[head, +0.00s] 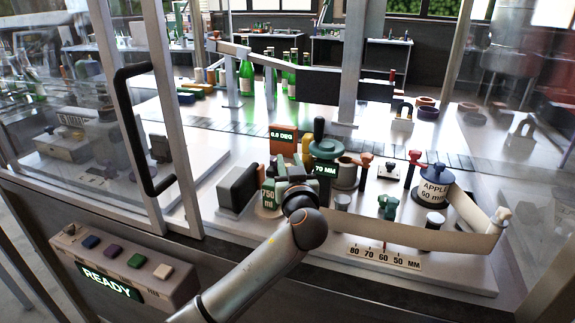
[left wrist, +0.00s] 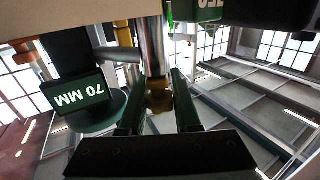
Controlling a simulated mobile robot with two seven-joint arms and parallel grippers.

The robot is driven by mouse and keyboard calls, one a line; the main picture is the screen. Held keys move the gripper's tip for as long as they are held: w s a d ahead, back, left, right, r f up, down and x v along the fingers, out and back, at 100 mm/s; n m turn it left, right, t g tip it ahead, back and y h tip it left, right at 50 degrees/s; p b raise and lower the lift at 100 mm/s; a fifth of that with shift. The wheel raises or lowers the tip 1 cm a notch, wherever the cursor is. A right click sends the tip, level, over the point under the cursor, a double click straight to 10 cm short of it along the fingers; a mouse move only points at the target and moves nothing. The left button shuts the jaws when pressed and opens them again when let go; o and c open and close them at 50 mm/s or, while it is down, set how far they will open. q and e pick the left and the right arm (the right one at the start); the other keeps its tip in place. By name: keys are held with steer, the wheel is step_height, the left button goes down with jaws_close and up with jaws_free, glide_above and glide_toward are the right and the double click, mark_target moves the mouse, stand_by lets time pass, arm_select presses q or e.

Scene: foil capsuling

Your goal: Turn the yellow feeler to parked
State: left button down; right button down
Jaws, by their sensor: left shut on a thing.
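My left gripper (head: 297,184) reaches in over the white machine plate beside the block marked 750 ml (head: 268,196). In the left wrist view its two dark green fingers (left wrist: 159,104) are shut on a small brass-yellow knob (left wrist: 160,99) at the end of a shiny metal rod (left wrist: 152,50). I take this knob to be part of the yellow feeler. The head view hides the grasp behind my wrist. My right gripper is not in view.
An orange block (head: 283,140) shows a small display. A foil strip (head: 400,234) runs to the APPLE reel (head: 433,190). The guard door frame (head: 150,120) is at left; a button box (head: 130,264) stands in front.

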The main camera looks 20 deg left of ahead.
arm_select(q)
steer(key=m+h, duration=0.1)
steer(key=m+t+h, duration=0.1)
steer(key=h, duration=0.1)
steer(key=shift+w+d+r+h+p, duration=0.1)
steer(key=shift+d+h+p, duration=0.05)
steer(key=shift+h+p, duration=0.15)
steer(key=shift+d+m+t+h+p, duration=0.2)
steer(key=shift+m+h+p, duration=0.4)
steer(key=shift+m+h, duration=0.4)
steer(key=shift+d+m+t+h+p, duration=0.1)
steer(key=shift+d+m+h+p, duration=0.15)
steer(key=shift+m+h+p, duration=0.75)
steer(key=shift+h+b, duration=0.35)
steer(key=shift+h, duration=0.15)
steer(key=c, duration=0.6)
jaws_free()
steer(key=shift+d, duration=0.1)
steer(key=s+b, duration=0.1)
steer(key=s, duration=1.1)
steer(key=shift+s+a, duration=0.2)
steer(key=shift+a, duration=0.15)
